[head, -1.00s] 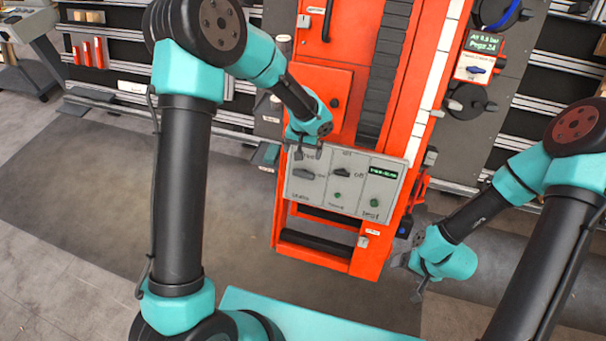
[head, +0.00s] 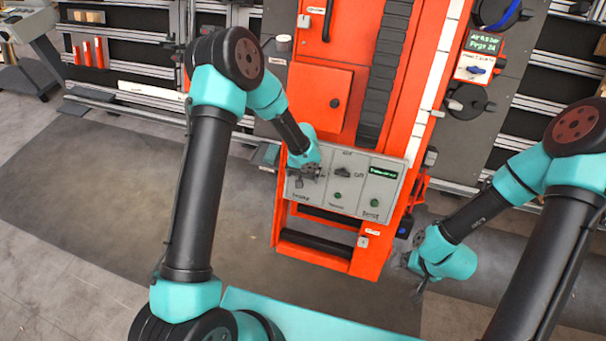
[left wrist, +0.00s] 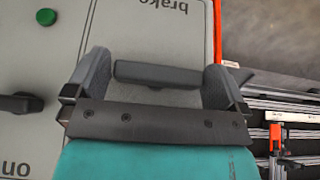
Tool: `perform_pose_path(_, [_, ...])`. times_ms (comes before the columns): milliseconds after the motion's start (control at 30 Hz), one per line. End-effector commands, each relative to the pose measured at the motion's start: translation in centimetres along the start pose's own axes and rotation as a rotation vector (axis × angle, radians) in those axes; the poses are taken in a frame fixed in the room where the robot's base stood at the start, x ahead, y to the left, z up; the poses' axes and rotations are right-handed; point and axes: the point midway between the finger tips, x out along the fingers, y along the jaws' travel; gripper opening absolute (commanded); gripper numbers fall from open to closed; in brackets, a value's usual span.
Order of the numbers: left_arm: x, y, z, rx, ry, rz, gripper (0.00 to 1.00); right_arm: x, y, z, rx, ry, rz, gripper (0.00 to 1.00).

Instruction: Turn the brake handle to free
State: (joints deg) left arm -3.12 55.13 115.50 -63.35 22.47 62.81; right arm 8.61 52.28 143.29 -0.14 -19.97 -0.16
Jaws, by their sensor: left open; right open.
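The brake handle (left wrist: 157,74) is a dark bar on the grey control panel (head: 354,198), near an upside-down "brake" label in the left wrist view. There it lies crosswise, its length spanning the gap between the fingers of my open left gripper (left wrist: 156,62). Its right end meets or overlaps the right finger; I cannot tell if they touch. In the head view my left gripper (head: 305,173) is at the panel's left part and mostly hides the handle. My right gripper (head: 410,277) hangs open and empty, low to the right of the red machine.
An on/off knob (head: 343,172) sits right of the brake handle in the head view, with green buttons below and a small lit display (head: 382,172) beside it. A red cabinet door (head: 320,98) is above the panel. Floor left of the machine is clear.

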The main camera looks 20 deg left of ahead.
Motion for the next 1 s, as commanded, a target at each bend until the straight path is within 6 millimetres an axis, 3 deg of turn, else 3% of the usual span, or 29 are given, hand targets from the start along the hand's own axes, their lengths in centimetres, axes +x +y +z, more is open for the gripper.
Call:
perform_pose_path(200, [-0.01, 0.01, -0.01, 0.0, 0.0, 0.0, 0.99, 0.0, 0.0, 0.0, 0.0, 0.0, 0.0, 0.83])
perform_pose_path(567, [-0.03, 0.03, -0.01, 0.0, 0.0, 0.0, 0.66, 0.0, 0.0, 0.0, 0.0, 0.0, 0.0, 0.83])
perform_pose_path(1000, [-0.02, 0.16, 0.0, 0.034, 0.0, -0.061, 0.66, 0.0, 0.0, 0.0, 0.0, 0.0, 0.0, 0.83])
